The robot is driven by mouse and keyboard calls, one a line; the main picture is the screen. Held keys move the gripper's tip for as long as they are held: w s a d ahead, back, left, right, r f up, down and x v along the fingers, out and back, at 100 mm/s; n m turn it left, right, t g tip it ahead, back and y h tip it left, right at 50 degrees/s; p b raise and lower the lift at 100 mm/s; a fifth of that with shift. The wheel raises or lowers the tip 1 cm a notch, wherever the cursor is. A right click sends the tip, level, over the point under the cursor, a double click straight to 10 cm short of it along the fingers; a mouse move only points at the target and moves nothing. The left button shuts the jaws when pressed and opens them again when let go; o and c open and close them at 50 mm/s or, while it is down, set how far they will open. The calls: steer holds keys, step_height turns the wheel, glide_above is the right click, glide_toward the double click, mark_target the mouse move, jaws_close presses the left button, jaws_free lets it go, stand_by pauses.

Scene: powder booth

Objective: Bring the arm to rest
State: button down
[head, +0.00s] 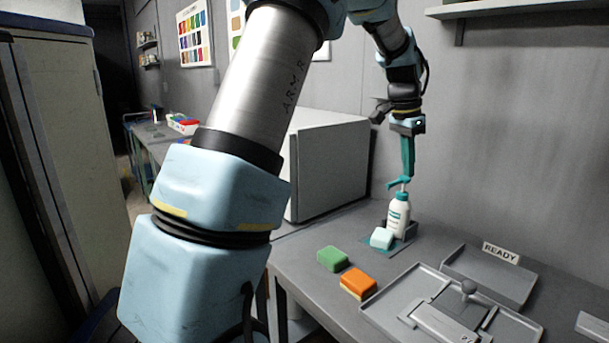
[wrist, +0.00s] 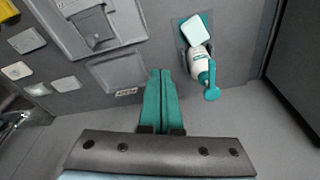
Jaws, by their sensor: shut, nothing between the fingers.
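My gripper (head: 407,172) hangs from my arm over the back of the grey bench (head: 300,262). Its teal fingers point down and are together with nothing between them. The wrist view shows the same closed fingers (wrist: 161,75) in the middle. In the head view the fingertips appear just above and behind the teal pump of a white bottle (head: 398,217); I cannot tell the exact gap. In the wrist view the bottle (wrist: 198,62) stands to the right of the fingers, apart from them.
A pale sponge (head: 381,238) is beside the bottle. Green (head: 332,258) and orange (head: 358,282) sponges lie in front. A tray with a grey fixture (head: 450,318) and an empty tray by the READY sign (head: 501,253) are at right. A large grey box (head: 330,165) stands behind left.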

steer(key=s+a+f+n+y, duration=0.1)
steer(key=s+a+f+n, duration=0.25)
steer(key=a, duration=0.65)
steer(key=s+a+f+n, duration=0.2)
steer(key=a+f+n, duration=0.2)
steer(key=a, duration=0.5)
steer(key=s+a+f+n, duration=0.2)
steer(key=s+a+f, duration=0.1)
steer(key=s+a, duration=0.2)
steer(key=s+a+f+n+t+y+b, duration=0.1)
steer(key=s+a+f+n, duration=0.1)
steer(key=s+a, duration=0.4)
steer(key=shift+s+a+f+n, duration=0.25)
steer(key=shift+a+f+n, duration=0.15)
steer(key=shift+a+n, duration=0.35)
steer(key=shift+d, duration=0.15)
